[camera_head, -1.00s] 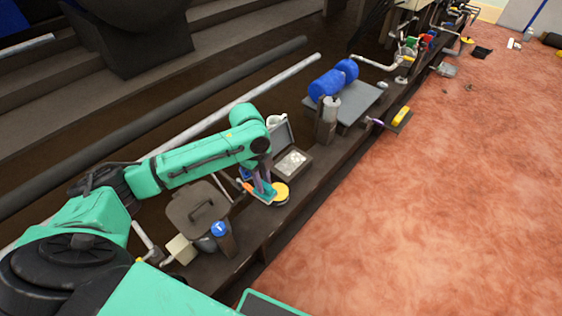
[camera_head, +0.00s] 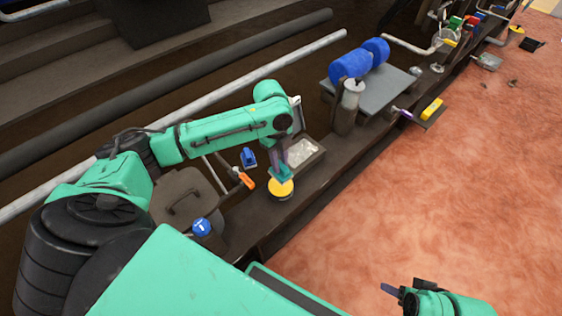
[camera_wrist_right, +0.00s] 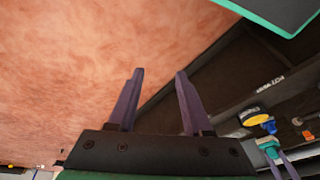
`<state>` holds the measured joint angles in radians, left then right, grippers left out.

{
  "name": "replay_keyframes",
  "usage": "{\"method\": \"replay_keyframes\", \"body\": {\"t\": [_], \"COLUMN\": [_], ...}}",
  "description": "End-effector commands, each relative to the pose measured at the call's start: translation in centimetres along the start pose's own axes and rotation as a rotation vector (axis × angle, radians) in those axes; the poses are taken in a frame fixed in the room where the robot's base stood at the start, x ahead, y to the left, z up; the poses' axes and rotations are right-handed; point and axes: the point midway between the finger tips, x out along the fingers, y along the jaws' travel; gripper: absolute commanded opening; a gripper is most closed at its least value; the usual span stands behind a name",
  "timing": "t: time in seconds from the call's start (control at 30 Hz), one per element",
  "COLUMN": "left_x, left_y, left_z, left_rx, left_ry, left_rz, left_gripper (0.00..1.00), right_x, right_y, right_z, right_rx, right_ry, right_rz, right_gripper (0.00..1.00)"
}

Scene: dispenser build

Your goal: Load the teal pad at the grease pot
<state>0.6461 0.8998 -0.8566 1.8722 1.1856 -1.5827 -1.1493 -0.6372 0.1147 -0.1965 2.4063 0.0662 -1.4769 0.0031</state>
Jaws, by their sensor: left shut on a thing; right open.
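The teal pad (camera_head: 281,173) is held in the purple fingers of my left gripper (camera_head: 277,158). Whether the pad touches the yellow top, I cannot tell. In the right wrist view the grease pot (camera_wrist_right: 255,116) shows at the right, with the left gripper's fingers (camera_wrist_right: 285,168) and a teal piece (camera_wrist_right: 270,147) near it. My right gripper (camera_head: 392,290) is open and empty at the bottom right, over the red floor; its fingers (camera_wrist_right: 155,100) stand apart.
An open case (camera_head: 303,153) with pale contents stands just behind the pot. An orange-handled tool (camera_head: 246,180) and a blue object (camera_head: 248,157) lie to its left, near a lidded bin (camera_head: 180,205). A grey bench with blue rollers (camera_head: 358,64) stands farther right.

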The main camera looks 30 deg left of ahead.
Motion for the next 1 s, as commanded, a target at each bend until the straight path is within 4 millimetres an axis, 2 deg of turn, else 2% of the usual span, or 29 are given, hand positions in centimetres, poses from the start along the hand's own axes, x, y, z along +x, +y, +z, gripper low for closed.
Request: {"method": "replay_keyframes", "body": {"t": [0.1, 0.47, 0.67, 0.9, 1.0], "left_x": [0.6, 1.7, 2.7, 3.8, 5.0], "left_y": [0.0, 0.0, 0.0, 0.0, 0.0], "left_z": [0.1, 0.3, 0.5, 0.6, 0.8], "left_rx": [0.000, 0.000, 0.000, 0.000, 0.000], "left_ry": [0.000, -0.002, -0.001, -0.001, -0.002], "left_rz": [-0.001, -0.001, -0.001, -0.001, -0.001], "left_gripper": [0.00, 0.00, 0.00, 0.00, 0.00], "right_x": [1.7, 5.3, 7.7, 9.4, 11.1], "right_y": [-0.9, -3.7, -6.2, -8.7, -9.3], "right_z": [-0.6, -2.8, -3.8, -4.3, -4.0], "right_rx": [-0.013, -0.031, -0.025, 0.006, 0.027], "right_ry": [0.061, 0.261, 0.427, 0.619, 0.692], "right_rz": [-0.025, -0.104, -0.174, -0.251, -0.276], "right_gripper": [0.50, 0.50, 0.50, 0.50, 0.50]}}
